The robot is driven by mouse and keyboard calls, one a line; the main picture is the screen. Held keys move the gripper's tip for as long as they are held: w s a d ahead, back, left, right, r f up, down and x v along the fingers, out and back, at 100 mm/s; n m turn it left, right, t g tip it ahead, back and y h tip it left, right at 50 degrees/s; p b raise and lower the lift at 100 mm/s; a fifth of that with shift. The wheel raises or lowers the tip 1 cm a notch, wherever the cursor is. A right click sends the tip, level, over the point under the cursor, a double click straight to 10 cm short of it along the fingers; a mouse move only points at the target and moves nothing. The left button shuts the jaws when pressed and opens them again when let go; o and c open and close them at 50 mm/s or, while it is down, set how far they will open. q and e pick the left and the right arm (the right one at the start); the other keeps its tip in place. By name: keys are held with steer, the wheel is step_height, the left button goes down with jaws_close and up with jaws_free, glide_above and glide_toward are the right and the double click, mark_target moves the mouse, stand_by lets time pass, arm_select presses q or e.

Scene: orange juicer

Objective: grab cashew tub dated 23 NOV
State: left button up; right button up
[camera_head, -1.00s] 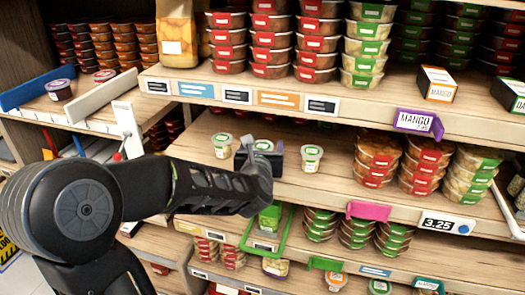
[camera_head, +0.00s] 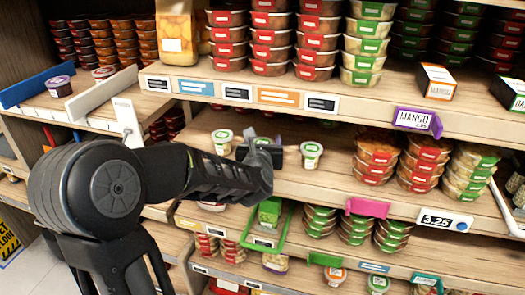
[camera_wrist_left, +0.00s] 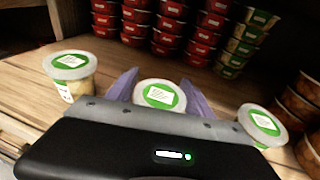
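Three small clear tubs with green lids stand in a row on the middle shelf: a left tub (camera_head: 222,142), a middle tub (camera_head: 263,141) and a right tub (camera_head: 311,154). In the left wrist view the left tub (camera_wrist_left: 70,72), middle tub (camera_wrist_left: 160,95) and right tub (camera_wrist_left: 262,124) show white labels; no date is legible. My left gripper (camera_wrist_left: 160,88) is open, with one purplish finger on each side of the middle tub. I cannot tell whether they touch it. The gripper body hides the tub's lower part. My right gripper is not in view.
Stacked red-labelled tubs (camera_wrist_left: 165,32) stand deeper on this shelf. More stacks (camera_head: 376,157) stand to the right. The upper shelf edge (camera_head: 290,100) overhangs. A green-framed holder (camera_head: 268,222) is below my left wrist. Wood is bare between the tubs.

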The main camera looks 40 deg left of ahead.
arm_select(q)
steer(key=c, duration=1)
steer(key=shift+s+r, duration=0.1)
steer(key=shift+r, duration=0.05)
steer(key=shift+s+r+b, duration=0.1)
steer(key=shift+r+b, duration=0.05)
steer(key=shift+b, duration=0.3)
step_height(320, 180, up, 7)
steer(key=shift+f, duration=0.1)
steer(key=shift+s+d+f+b, duration=0.1)
steer(key=shift+s+d+b, duration=0.95)
steer(key=shift+s, duration=2.05)
steer(key=shift+s+d+b, duration=0.85)
steer(key=shift+s+d, duration=0.3)
steer(key=shift+s, duration=1.95)
steer(key=shift+s+d+f+b, duration=0.1)
steer(key=shift+s+d+b, duration=0.95)
steer(key=shift+s, duration=2.05)
